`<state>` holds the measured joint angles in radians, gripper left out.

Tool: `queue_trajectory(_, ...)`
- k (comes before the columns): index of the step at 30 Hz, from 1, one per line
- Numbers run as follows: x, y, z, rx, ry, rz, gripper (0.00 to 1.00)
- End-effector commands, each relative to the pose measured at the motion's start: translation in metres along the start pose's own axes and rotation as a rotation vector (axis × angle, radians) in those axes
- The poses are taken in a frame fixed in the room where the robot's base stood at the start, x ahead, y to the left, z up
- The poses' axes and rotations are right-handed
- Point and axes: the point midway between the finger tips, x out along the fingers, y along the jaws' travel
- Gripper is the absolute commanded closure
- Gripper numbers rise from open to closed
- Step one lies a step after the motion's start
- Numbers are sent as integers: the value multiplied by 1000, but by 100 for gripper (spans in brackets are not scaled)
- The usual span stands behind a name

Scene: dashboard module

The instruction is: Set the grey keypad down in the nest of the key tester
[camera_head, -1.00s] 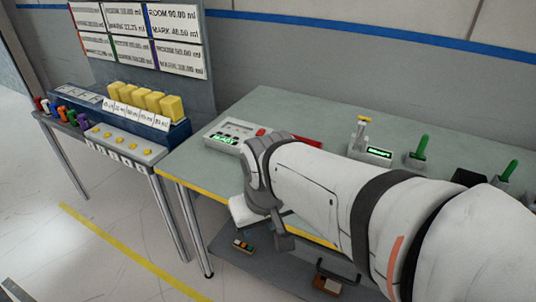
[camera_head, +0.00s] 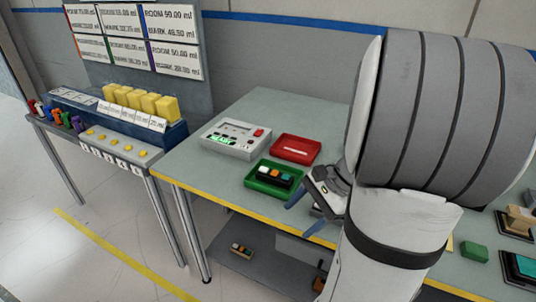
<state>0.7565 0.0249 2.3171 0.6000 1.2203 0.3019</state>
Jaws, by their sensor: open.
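A dark keypad-like block (camera_head: 275,176) with orange, white and teal keys lies in a green tray (camera_head: 251,184) on the table. I cannot tell whether it is the grey keypad. My gripper (camera_head: 302,212) is open just right of the tray, above the table's front edge, with its bluish fingers pointing down and left. I see nothing between the fingers. A light grey instrument (camera_head: 235,140) with a lit green display stands behind the tray. I cannot tell whether it is the key tester. No nest can be made out for certain. My arm hides much of the table's middle.
A red tray (camera_head: 296,149) with a pale strip in it sits behind the green tray. A green block (camera_head: 474,251) and a dark fixture with a teal top (camera_head: 526,266) are at the right. A small keyed block (camera_head: 241,250) lies on the lower shelf.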

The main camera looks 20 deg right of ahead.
Motion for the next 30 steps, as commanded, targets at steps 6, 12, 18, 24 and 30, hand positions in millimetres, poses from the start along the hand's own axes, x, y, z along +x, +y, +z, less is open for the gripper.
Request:
queue_trajectory(6,-28,12,-82,474,-215,-309,36)
queue_trajectory(12,-55,31,-134,718,-352,-526,36)
queue_trajectory(18,-62,37,-151,792,-403,-604,36)
queue_trajectory(24,-45,23,-149,793,-405,-604,36)
queue_trajectory(30,-20,8,-149,792,-406,-601,36)
